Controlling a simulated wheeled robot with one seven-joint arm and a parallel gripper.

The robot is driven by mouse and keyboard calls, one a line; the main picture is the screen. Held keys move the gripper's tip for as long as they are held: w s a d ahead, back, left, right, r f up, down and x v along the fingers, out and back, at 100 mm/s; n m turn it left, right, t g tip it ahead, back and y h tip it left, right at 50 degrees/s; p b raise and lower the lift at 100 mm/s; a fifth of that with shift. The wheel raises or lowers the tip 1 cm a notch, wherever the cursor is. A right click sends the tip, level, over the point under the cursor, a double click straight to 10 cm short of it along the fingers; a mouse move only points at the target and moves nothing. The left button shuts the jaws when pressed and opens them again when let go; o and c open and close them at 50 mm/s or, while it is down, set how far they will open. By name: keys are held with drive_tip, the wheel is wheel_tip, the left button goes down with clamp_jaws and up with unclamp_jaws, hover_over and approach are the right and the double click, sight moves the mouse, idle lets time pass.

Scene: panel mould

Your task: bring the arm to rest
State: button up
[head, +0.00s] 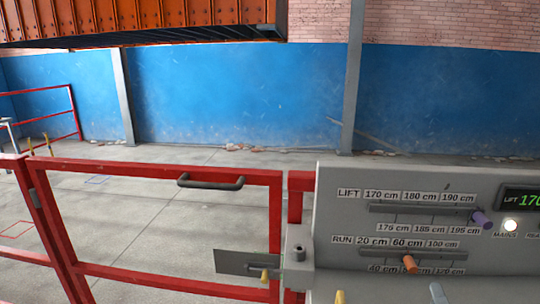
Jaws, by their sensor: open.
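My gripper and arm do not show in the head view. A grey control panel (330,240) stands at the lower right. Its LIFT slider has a purple knob (482,219) at the right end of the slot, near the 190 and 195 cm marks. Its RUN slider has an orange knob (410,264) near the 60 cm mark. A white lamp (510,226) beside the MAINS label is lit.
A red gate (150,168) with a dark handle (211,182) stands left of the panel; a latch plate (235,262) with a yellow knob (264,276) crosses its post. An orange ribbed mould (140,18) hangs overhead. Grey floor (190,215) beyond is mostly clear, before a blue wall (240,95).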

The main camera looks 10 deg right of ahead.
drive_tip(key=s+a+f+n+y, duration=0.1)
drive_tip(key=s+a+n, duration=0.3)
drive_tip(key=s, duration=0.2)
drive_tip(key=s+a+n+y, duration=0.1)
drive_tip(key=s+a+n, duration=0.3)
drive_tip(key=s+a, duration=0.1)
drive_tip(key=s+a+f+n, duration=0.1)
drive_tip(key=s+a+n, duration=0.3)
drive_tip(key=s, duration=0.3)
drive_tip(key=shift+a+f+n+y+b, duration=0.3)
drive_tip(key=shift+a+f+y, duration=0.1)
drive_tip(key=shift+a, duration=0.25)
drive_tip(key=s+a+f+n+g+y, duration=0.1)
drive_tip(key=s+a+n+g+y, duration=0.2)
drive_tip(key=s, duration=1.2)
drive_tip(key=a+n+y, duration=0.1)
drive_tip(key=a+n, duration=0.2)
drive_tip(key=a, duration=0.2)
drive_tip(key=shift+a+f+b, duration=0.15)
drive_tip(key=shift+a+b, duration=0.05)
drive_tip(key=shift+b, duration=0.15)
